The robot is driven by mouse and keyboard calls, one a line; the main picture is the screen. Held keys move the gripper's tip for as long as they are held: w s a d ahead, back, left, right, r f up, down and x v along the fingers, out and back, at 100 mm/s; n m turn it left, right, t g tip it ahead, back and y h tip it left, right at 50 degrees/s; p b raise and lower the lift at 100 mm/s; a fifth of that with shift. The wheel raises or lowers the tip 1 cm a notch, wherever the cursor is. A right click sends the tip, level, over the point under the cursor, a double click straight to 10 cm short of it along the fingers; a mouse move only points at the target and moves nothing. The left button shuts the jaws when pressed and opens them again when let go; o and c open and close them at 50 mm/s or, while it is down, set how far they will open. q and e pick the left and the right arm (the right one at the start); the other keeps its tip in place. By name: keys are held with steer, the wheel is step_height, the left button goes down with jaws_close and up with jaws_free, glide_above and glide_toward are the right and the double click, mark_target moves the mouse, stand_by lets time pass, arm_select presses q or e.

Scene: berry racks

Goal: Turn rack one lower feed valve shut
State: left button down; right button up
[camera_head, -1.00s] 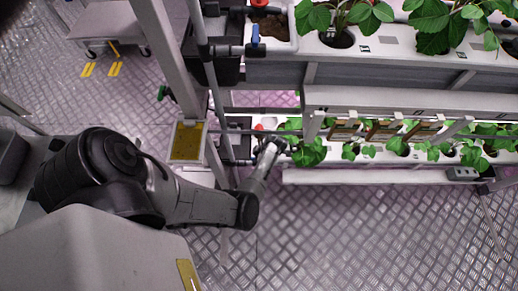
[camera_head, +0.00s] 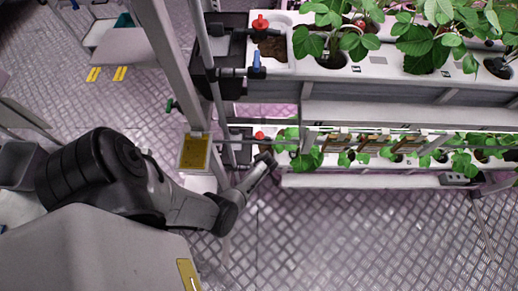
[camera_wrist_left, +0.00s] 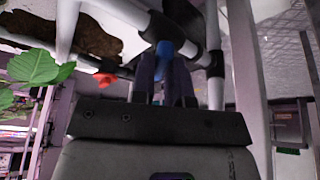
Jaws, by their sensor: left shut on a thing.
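My left gripper (camera_head: 264,160) reaches the lower tier of the rack from the left in the head view. In the left wrist view its fingers (camera_wrist_left: 163,85) stand on either side of a blue valve handle (camera_wrist_left: 164,52) and are shut on it. That blue handle sits on the lower feed pipework and is hidden behind my gripper in the head view. A red valve handle (camera_head: 260,135) shows just above my gripper; a red handle also shows left of the fingers in the left wrist view (camera_wrist_left: 105,78). My right gripper is in neither view.
The upper tier has its own red handle (camera_head: 260,23) and blue handle (camera_head: 256,61). Leafy plants (camera_head: 308,158) grow close to the right of my gripper. A grey rack post (camera_head: 170,70) stands left of the pipework. The floor below is clear.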

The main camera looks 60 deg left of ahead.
arm_select(q)
steer(key=m+p, duration=0.1)
steer(key=m, duration=0.1)
steer(key=m+t+p, duration=0.1)
steer(key=m, duration=0.1)
steer(key=shift+s+r+t, duration=0.1)
steer(key=shift+s+t, duration=0.1)
steer(key=shift+t, duration=0.1)
steer(key=shift+m+t+p, duration=0.3)
steer(key=shift+m+p, duration=0.15)
steer(key=shift+m, duration=0.35)
steer(key=shift+m+h, duration=0.3)
steer(key=c, duration=1.1)
jaws_free()
